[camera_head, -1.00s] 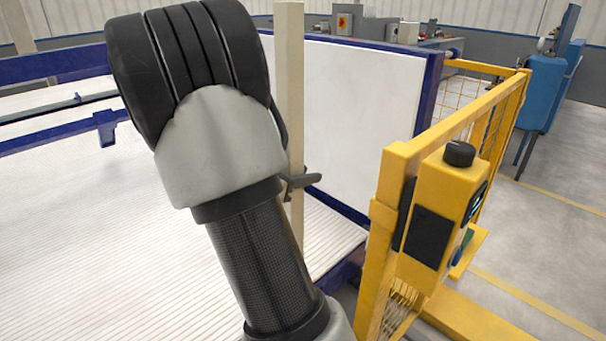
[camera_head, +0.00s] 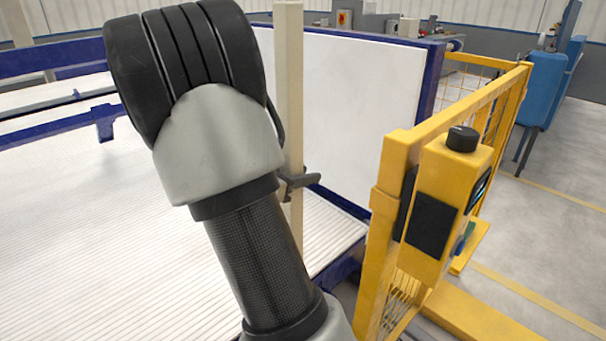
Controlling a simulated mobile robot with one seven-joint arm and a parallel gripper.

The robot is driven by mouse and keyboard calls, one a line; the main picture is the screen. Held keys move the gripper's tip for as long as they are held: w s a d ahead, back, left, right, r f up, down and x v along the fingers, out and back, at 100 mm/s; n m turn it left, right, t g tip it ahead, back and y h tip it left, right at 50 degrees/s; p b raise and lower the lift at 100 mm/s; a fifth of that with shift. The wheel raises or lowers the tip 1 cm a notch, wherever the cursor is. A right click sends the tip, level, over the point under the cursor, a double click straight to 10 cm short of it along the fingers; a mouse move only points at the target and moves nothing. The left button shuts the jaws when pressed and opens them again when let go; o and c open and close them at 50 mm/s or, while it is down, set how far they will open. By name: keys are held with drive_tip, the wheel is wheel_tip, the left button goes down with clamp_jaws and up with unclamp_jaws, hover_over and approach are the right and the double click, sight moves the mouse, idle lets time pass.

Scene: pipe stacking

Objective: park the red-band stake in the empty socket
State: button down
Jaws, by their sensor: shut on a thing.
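A long, pale beige, square stake (camera_head: 289,95) stands nearly upright just behind my arm in the head view. No red band shows on the visible part. My gripper (camera_head: 301,182) shows only as a small dark piece at the stake, mostly hidden behind my arm; it is shut on the stake. The stake's lower end is not clearly visible. No socket can be made out.
A white ribbed bed (camera_head: 90,240) with blue rails fills the left. A white panel (camera_head: 365,115) in a blue frame stands behind the stake. A yellow fence (camera_head: 395,190) with a yellow control box (camera_head: 445,205) stands close on the right. Grey floor is clear at far right.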

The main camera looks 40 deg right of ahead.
sight(303, 200)
drive_tip(key=shift+f, duration=0.35)
idle(0.8)
drive_tip(key=shift+f+b, duration=0.85)
drive_tip(key=shift+f, duration=0.25)
drive_tip(key=shift+f+b, duration=0.9)
drive_tip(key=shift+f, duration=0.35)
drive_tip(key=shift+f+b, duration=0.85)
drive_tip(key=shift+f, duration=0.15)
drive_tip(key=c, duration=1.3)
unclamp_jaws()
drive_tip(key=shift+o, duration=0.2)
